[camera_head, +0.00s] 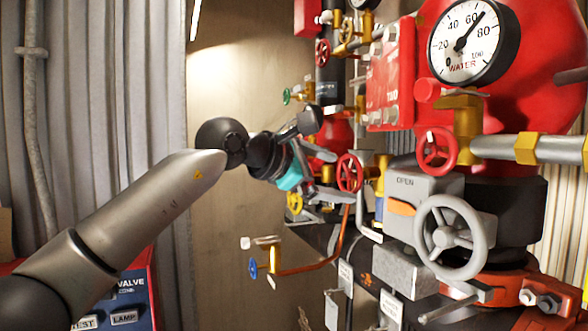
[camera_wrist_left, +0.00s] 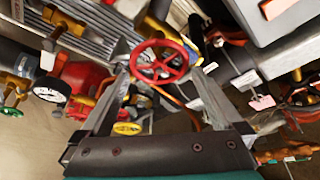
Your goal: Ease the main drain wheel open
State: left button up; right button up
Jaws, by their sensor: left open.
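A small red handwheel (camera_head: 349,172) stands at the middle of the pipework in the head view. No readable label shows whether it is the main drain wheel. My left gripper (camera_head: 339,177) is open just beside it, with its fingers pointing at it. In the left wrist view, the red wheel (camera_wrist_left: 160,42) sits at the level of my left gripper's fingertips (camera_wrist_left: 160,64), between them. The fingers do not appear closed on its rim, and I cannot tell whether they touch it. My right gripper is not in view.
A large grey handwheel (camera_head: 450,237) stands in front of a grey box marked OPEN (camera_head: 405,183). Another red wheel (camera_head: 437,149) is above it. A yellow wheel (camera_head: 295,203) and a blue wheel (camera_head: 253,268) are below my gripper. A water gauge (camera_head: 474,40) is upper right.

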pick_arm(q)
jog(key=b+v, duration=0.3)
jog(key=v, duration=1)
jog(key=shift+b, duration=0.3)
jog(key=shift+s, duration=0.15)
